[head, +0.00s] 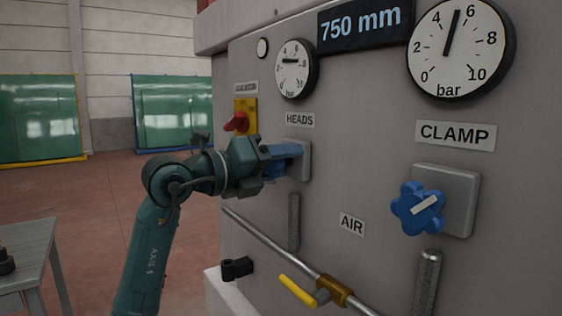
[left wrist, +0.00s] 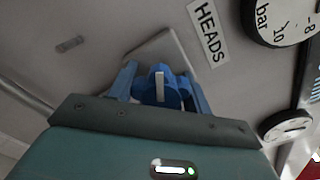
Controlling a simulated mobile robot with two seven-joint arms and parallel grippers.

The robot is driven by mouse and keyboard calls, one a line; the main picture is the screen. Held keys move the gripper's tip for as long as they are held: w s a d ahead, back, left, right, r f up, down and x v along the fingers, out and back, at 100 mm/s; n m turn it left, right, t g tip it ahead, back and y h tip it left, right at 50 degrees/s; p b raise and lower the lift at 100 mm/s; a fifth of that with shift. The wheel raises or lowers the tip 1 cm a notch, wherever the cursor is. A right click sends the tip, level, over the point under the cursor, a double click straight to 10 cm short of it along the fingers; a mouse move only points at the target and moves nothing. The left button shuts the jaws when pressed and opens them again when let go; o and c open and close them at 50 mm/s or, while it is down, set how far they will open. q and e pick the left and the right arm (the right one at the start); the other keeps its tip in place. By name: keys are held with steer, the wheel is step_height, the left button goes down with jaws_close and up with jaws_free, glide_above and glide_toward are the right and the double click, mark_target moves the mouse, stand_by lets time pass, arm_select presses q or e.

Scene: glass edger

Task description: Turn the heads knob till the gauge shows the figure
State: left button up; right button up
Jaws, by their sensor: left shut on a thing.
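My left gripper (head: 288,160) is at the grey plate (head: 306,160) below the HEADS label (head: 300,120); it hides the heads knob in the head view. In the left wrist view the blue heads knob (left wrist: 171,98) sits between the two blue fingers of my left gripper (left wrist: 160,90), which are shut on it. The knob's white mark stands upright in that picture. The small heads gauge (head: 293,80) is above the label; its needle lies about level, but its exact reading is too small to tell. My right gripper is out of view.
The blue clamp knob (head: 408,211) is at the right, below the larger clamp gauge (head: 460,65), whose needle stands between 4 and 6. A display (head: 360,25) reads 750 mm. A red switch (head: 236,122), a pipe and a yellow-handled valve (head: 298,290) are nearby.

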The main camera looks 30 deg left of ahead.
arm_select(q)
steer(key=o, duration=1)
steer(key=shift+s+a, duration=0.25)
steer(key=shift+s, duration=0.2)
steer(key=b+v, duration=0.3)
steer(key=v, duration=0.9)
steer(key=shift+s, duration=0.1)
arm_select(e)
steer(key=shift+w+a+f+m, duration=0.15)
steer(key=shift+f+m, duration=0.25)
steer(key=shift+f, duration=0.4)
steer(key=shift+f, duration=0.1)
